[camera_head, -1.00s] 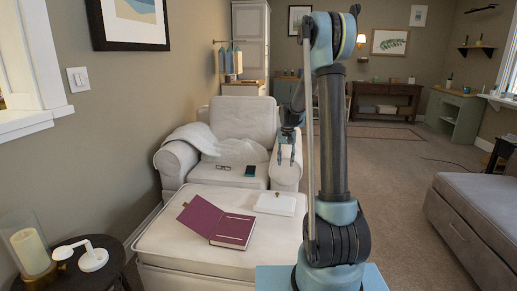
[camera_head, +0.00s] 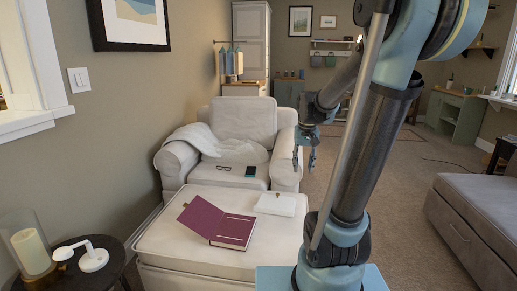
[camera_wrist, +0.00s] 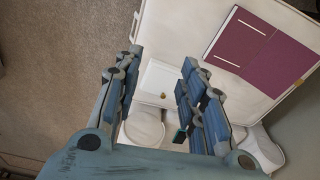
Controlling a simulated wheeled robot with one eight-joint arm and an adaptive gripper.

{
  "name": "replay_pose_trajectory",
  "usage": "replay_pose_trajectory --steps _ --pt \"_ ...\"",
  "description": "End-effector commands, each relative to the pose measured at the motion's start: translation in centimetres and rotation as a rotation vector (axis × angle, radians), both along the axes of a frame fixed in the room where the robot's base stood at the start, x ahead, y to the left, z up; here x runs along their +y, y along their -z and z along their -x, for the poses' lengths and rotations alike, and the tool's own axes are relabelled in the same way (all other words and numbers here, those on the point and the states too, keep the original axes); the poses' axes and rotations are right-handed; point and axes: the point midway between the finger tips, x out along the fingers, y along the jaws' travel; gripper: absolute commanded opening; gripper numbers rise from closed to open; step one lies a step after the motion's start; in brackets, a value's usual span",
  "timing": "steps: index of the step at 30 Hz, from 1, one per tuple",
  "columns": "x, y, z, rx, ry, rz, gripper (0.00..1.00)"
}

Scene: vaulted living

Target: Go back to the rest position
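My gripper (camera_head: 304,166) hangs fingers-down in the head view, beside the armchair's right armrest and above the ottoman's far right side. In the wrist view my gripper (camera_wrist: 163,60) has its two fingers spread apart. Nothing is held between them; a white box (camera_wrist: 161,83) shows in the gap, well beyond the fingertips. My arm rises from its base at the right and folds over toward the armchair.
A cream ottoman (camera_head: 170,237) bears an open maroon book (camera_head: 233,230) and the white box (camera_head: 276,204). The armchair (camera_head: 243,117) behind holds a blanket (camera_head: 235,151), glasses (camera_head: 224,168) and a phone (camera_head: 250,172). A grey sofa (camera_head: 490,195) stands right. Carpet between is clear.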

Motion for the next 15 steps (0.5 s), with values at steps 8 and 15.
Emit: replay_pose_trajectory --steps 8,15 --pt "-0.7 0.9 6.9 -0.022 -0.027 0.005 0.38" --pt "-1.1 2.8 12.2 -0.041 -0.051 0.010 0.38"
